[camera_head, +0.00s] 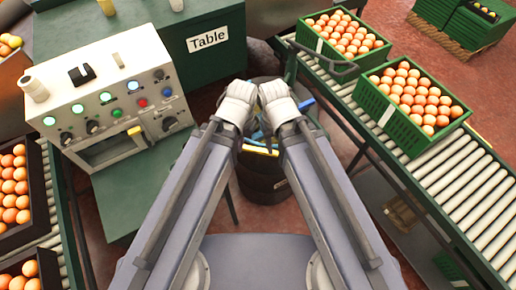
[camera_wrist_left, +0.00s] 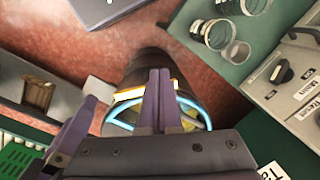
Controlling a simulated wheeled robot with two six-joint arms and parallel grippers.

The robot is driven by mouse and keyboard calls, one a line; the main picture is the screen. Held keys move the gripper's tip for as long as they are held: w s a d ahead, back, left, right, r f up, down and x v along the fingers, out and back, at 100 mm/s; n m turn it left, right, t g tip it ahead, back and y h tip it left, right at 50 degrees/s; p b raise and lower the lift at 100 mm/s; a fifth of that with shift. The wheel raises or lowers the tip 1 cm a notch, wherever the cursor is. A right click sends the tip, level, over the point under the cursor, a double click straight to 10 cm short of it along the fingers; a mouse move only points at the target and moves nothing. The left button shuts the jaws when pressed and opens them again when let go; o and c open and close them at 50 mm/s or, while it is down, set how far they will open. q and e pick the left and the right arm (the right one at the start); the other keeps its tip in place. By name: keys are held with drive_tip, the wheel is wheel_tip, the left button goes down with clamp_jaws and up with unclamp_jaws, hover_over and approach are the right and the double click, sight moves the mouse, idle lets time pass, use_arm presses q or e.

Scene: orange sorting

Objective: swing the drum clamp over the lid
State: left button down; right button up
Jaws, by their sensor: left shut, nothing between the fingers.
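A dark drum (camera_head: 258,188) stands on the floor in the middle of the head view, its top mostly hidden by my two forearms. The left wrist view shows the dark drum (camera_wrist_left: 150,64) behind my left gripper (camera_wrist_left: 160,75), whose two fingers are together with nothing between them. A light blue curved bar (camera_wrist_left: 190,105) and a yellow-orange strip (camera_wrist_left: 128,95) show around the fingers at the drum. I cannot tell which part is the clamp and which the lid. Whether the fingers touch the bar is unclear. My right gripper is hidden behind its wrist.
A control panel (camera_head: 110,95) with lit buttons stands on a green table at left. At right, a roller conveyor (camera_head: 470,190) carries green crates of oranges (camera_head: 400,130). Dark crates of oranges are at far left. Some red floor shows around the drum.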

sight(257, 150)
use_arm(q)
drive_tip(key=c, duration=1.3)
unclamp_jaws()
drive_tip(key=shift+w+f, duration=0.15)
drive_tip(key=shift+c, duration=0.2)
drive_tip(key=o, duration=0.6)
drive_tip(key=w+f+m+b, duration=0.1)
drive_tip(key=m, duration=0.1)
drive_tip(key=w+f+m+b, duration=0.1)
drive_tip(key=w+m, duration=0.1)
drive_tip(key=m, duration=0.1)
drive_tip(key=w+f+m+b, duration=0.1)
drive_tip(key=m, duration=0.2)
drive_tip(key=shift+w+h, duration=0.2)
drive_tip(key=shift+h, duration=0.1)
drive_tip(key=w+m, duration=0.1)
drive_tip(key=m, duration=0.1)
drive_tip(key=w+f+m+b, duration=0.1)
drive_tip(key=m, duration=0.1)
drive_tip(key=w+m, duration=0.1)
drive_tip(key=m, duration=0.1)
drive_tip(key=shift+a+f+b, duration=0.15)
drive_tip(key=shift+f+b, duration=0.1)
drive_tip(key=shift+b, duration=0.1)
drive_tip(key=m, duration=0.1)
drive_tip(key=w+m, duration=0.1)
drive_tip(key=shift+a+f+m+h, duration=0.1)
drive_tip(key=shift+f+m+h, duration=0.1)
drive_tip(key=shift+m+h, duration=0.15)
